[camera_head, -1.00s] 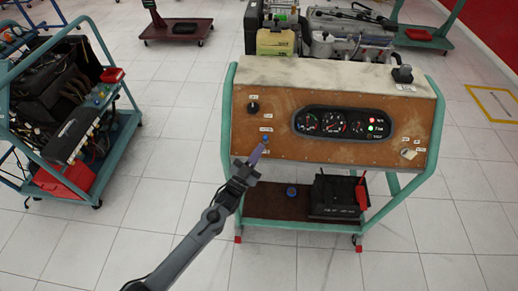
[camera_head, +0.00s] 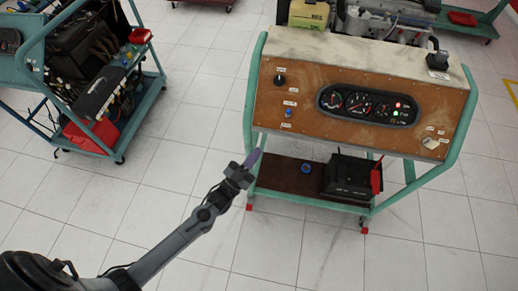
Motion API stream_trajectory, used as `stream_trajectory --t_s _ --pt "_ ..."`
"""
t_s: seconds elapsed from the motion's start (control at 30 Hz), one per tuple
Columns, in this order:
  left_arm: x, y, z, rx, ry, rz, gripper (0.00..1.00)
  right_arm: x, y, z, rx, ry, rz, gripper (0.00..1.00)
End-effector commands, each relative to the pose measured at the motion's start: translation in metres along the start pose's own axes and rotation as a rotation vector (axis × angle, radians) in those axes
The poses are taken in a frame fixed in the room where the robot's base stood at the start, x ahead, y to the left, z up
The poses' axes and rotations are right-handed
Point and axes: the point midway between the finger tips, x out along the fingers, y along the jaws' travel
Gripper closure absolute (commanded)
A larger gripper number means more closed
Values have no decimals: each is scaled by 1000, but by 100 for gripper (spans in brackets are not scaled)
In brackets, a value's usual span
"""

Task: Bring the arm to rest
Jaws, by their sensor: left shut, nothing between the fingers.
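My left gripper (camera_head: 251,160) is at the end of my left arm, which comes in from the lower left in the head view. Its purple fingers are shut with nothing between them. It hangs in front of the lower left side of the engine trainer, below and to the left of the blue button (camera_head: 288,113). The gripper looks apart from the wooden control panel (camera_head: 300,103). The panel carries a gauge cluster (camera_head: 368,104) with a red and a green light lit. My right gripper is not in view.
The trainer's teal frame (camera_head: 467,125) stands on the tiled floor. Its lower shelf holds a black battery (camera_head: 347,178) and a blue round cap (camera_head: 306,168). A second teal trainer cart (camera_head: 152,92) stands at the left. The floor (camera_head: 330,255) in front is clear.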

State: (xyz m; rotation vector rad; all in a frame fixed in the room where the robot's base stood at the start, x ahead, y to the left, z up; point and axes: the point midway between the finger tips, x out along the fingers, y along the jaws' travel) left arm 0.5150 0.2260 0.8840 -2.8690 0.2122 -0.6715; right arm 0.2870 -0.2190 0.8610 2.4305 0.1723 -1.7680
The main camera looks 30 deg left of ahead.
Motion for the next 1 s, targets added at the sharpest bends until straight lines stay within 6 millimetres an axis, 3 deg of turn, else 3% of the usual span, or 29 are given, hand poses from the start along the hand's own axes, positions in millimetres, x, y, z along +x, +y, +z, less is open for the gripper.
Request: stream_trajectory --t_s 0.47,0.67,0.8,1.0 --pt "-2 0 0 -1 -2 1 100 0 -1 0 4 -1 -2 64" --pt "-31 9 12 -14 -54 4 100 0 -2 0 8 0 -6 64" --pt "-50 17 -13 -49 -70 -6 100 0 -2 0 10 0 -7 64" --pt "-53 26 -26 -101 -327 5 100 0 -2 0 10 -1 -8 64"
